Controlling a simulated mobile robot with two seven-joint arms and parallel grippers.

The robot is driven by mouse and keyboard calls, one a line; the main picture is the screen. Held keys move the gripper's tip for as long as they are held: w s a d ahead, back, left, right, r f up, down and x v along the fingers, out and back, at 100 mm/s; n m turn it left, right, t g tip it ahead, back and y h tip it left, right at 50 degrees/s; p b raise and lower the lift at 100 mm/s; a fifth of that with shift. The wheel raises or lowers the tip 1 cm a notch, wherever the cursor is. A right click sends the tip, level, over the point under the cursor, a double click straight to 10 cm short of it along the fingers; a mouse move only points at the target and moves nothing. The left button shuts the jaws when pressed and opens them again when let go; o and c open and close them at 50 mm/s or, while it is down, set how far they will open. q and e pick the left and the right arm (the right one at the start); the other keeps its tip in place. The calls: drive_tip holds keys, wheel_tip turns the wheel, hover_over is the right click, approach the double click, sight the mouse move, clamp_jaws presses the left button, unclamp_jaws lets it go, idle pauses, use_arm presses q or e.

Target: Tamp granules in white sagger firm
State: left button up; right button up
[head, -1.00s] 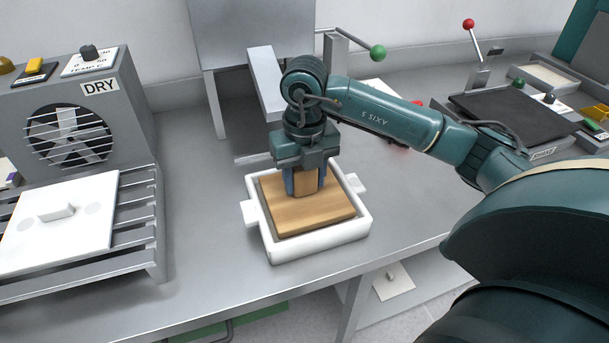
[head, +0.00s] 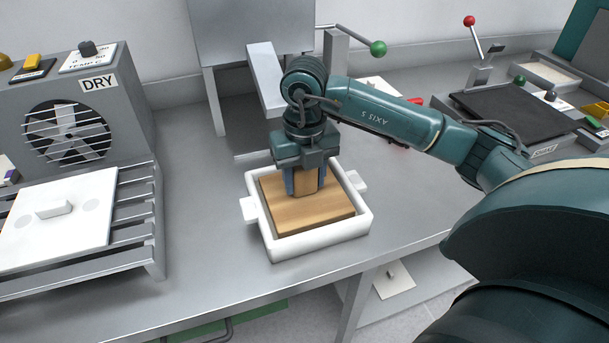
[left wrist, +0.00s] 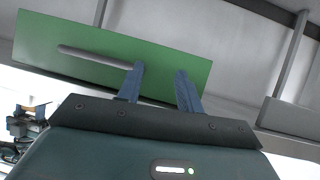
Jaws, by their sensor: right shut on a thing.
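The white sagger (head: 322,246) stands on the metal bench, a square open box with a lug on each side. A wooden tamper (head: 312,212) with a flat square plate lies inside its walls and covers most of the opening. The granules are hidden under the plate. My right gripper (head: 306,190) is shut on the tamper's upright handle, pointing straight down over the sagger. My left gripper (left wrist: 160,85) shows only in the left wrist view, its two blue fingers apart with nothing between them.
At left a grey dryer marked DRY (head: 70,125) stands behind a slatted rack (head: 150,230) with a white lid (head: 60,225). A green-knobbed lever (head: 378,48) is behind the sagger. A dark plate (head: 510,115) lies at right. A green panel (left wrist: 105,55) is near my left fingers.

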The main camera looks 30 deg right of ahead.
drive_tip(key=shift+f, duration=0.1)
idle(0.4)
drive_tip(key=shift+r+p, duration=0.55)
drive_tip(key=shift+r, duration=0.3)
drive_tip(key=shift+f+b, duration=0.7)
drive_tip(key=shift+f, duration=0.15)
idle(0.3)
idle(0.5)
drive_tip(key=shift+r+p, duration=0.6)
drive_tip(key=shift+r, duration=0.2)
